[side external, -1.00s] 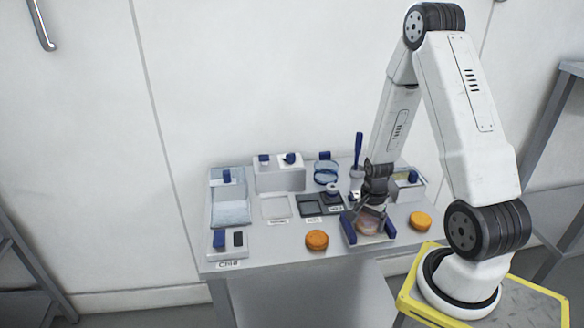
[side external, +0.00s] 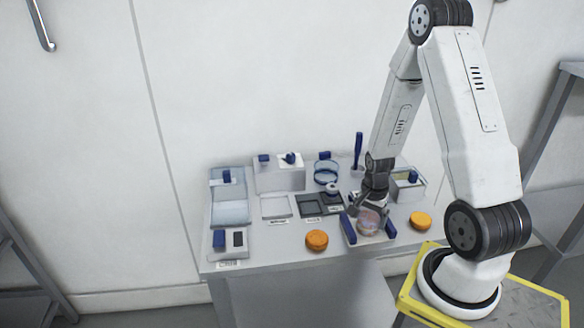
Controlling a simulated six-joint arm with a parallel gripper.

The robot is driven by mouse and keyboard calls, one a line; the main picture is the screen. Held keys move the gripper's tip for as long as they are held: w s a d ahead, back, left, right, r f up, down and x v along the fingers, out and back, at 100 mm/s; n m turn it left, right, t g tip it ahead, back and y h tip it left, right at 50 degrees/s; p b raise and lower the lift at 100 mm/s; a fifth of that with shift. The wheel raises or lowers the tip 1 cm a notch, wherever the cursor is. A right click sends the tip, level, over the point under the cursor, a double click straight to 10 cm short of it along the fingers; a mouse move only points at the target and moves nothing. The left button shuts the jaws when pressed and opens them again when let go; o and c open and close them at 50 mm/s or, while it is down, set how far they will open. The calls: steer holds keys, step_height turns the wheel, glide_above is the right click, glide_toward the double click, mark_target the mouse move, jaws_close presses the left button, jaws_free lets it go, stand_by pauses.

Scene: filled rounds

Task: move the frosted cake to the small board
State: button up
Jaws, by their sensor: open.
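A pale pinkish round (side external: 368,222), which looks like the frosted cake, rests on a light tray with blue side grips (side external: 347,228) at the front right of the table. My gripper (side external: 370,208) is open just above and behind this round, its fingers close to the round's upper edge. I cannot tell whether they touch it. Several flat square plates lie left of my gripper: a pale one (side external: 275,207), a dark one (side external: 311,205) and another dark one (side external: 331,206) with a small round item on it. Their labels are too small to read, so I cannot tell which is the small board.
Orange rounds stand on the table, one left of the tray (side external: 317,240) and one right of it (side external: 420,220). A white box (side external: 279,180), a blue-rimmed ring (side external: 326,171), an upright blue-handled tool (side external: 358,150) and a clear bin (side external: 408,186) stand behind. Trays fill the left edge.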

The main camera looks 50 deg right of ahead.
mark_target(368, 217)
step_height(368, 217, up, 10)
steer(key=shift+r, duration=0.25)
stand_by(0.6)
steer(key=shift+a, duration=0.15)
stand_by(0.4)
steer(key=w+a+r+n+t, duration=0.1)
steer(key=w+a+n, duration=0.1)
steer(key=a+n, duration=0.7)
steer(key=w+a+r+n+t, duration=0.1)
steer(key=w+a+r+n, duration=0.1)
steer(key=a+n, duration=0.7)
steer(key=shift+w+a+t, duration=0.25)
steer(key=shift+a+t, duration=0.05)
steer(key=shift+a, duration=0.85)
